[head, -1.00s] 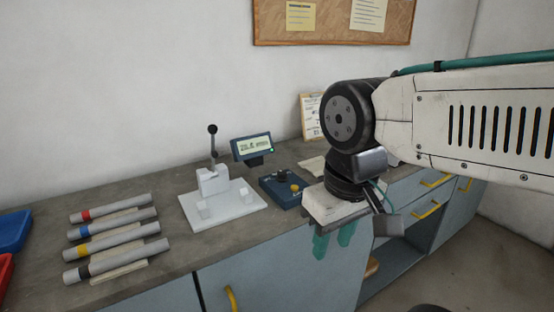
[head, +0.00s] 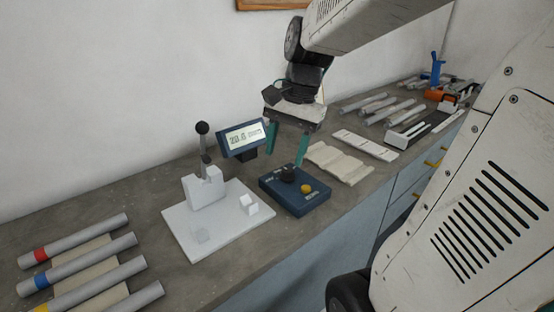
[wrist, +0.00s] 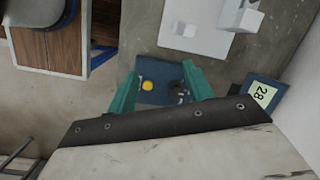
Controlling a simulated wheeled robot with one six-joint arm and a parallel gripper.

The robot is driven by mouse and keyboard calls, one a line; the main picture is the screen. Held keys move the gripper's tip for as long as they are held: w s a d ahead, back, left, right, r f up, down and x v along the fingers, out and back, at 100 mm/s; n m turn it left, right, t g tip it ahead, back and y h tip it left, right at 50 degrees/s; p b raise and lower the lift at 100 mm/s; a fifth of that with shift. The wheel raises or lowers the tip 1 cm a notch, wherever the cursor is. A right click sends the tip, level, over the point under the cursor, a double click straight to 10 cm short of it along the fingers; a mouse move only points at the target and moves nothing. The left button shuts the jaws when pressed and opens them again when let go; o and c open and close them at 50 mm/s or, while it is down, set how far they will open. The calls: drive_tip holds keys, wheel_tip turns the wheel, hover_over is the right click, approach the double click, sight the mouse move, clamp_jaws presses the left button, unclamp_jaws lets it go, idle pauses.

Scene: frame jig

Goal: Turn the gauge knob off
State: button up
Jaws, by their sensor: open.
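The gauge control box (head: 294,191) is a dark blue block on the grey counter. On its top are a black knob (head: 288,173) and a yellow button (head: 306,188). In the wrist view the box (wrist: 160,72) lies between my fingers, with the black knob (wrist: 176,86) close to the right finger and the yellow button (wrist: 147,85) nearer the left one. My gripper (head: 286,158) is open and empty, with two green fingers pointing down above the box's far side. The gauge display (head: 243,138) stands behind the box and reads about 28; its remaining characters are unclear.
A white jig plate (head: 190,236) with a lever stands left of the box. Several grey tubes with coloured bands (head: 78,240) lie at the left. A beige cloth (head: 340,163) and a white strip (head: 365,145) lie to the right.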

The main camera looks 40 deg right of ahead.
sight(289, 169)
drive_tip(key=w+d+f+m+y, duration=0.1)
drive_tip(key=w+d+f+m, duration=0.15)
drive_tip(key=d+m, duration=0.2)
drive_tip(key=w+d+f+m+y, duration=0.1)
drive_tip(key=w+d+m, duration=0.25)
drive_tip(key=d, duration=0.25)
drive_tip(key=shift+t, duration=0.3)
drive_tip(key=x, duration=0.8)
drive_tip(key=shift+s, duration=0.1)
drive_tip(key=c, duration=1)
